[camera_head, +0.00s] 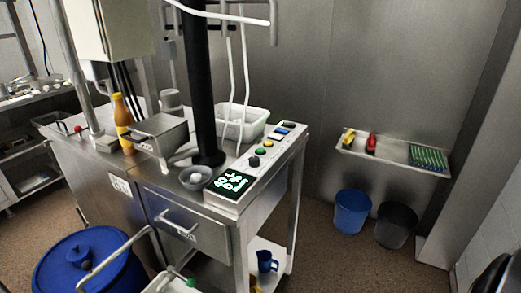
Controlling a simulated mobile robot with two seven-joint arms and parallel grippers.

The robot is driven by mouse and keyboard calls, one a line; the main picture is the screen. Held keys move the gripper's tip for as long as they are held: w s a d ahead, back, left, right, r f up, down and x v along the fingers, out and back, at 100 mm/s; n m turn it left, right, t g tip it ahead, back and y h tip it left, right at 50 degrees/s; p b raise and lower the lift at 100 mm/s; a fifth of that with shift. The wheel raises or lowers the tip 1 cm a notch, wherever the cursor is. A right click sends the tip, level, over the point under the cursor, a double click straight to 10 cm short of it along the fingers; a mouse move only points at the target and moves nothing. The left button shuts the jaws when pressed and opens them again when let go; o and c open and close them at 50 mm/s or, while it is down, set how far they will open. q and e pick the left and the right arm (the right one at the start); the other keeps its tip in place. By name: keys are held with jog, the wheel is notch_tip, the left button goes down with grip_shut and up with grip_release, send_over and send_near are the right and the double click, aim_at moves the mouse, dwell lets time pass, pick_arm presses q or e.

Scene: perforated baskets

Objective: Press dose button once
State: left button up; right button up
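The control panel (246,168) is a pale sloping box along the right edge of the steel workbench (170,185). Its lit display (233,181) is at the near end. Beyond it, in a row, are a black knob (254,161), a green button (261,151), a yellow button (267,143) and a blue key (282,130). A dark part sits at the far end. The labels are too small to read, so I cannot tell which one is the dose button. Neither of my grippers shows in this view, and nothing touches the panel.
A black column stands on the bench beside a metal bowl (196,177), with a white basket (242,122) behind. An orange bottle (122,122) is at the left. A blue drum (85,262) stands front left. Two buckets (352,212) are on the floor at right, below a wall shelf (392,154).

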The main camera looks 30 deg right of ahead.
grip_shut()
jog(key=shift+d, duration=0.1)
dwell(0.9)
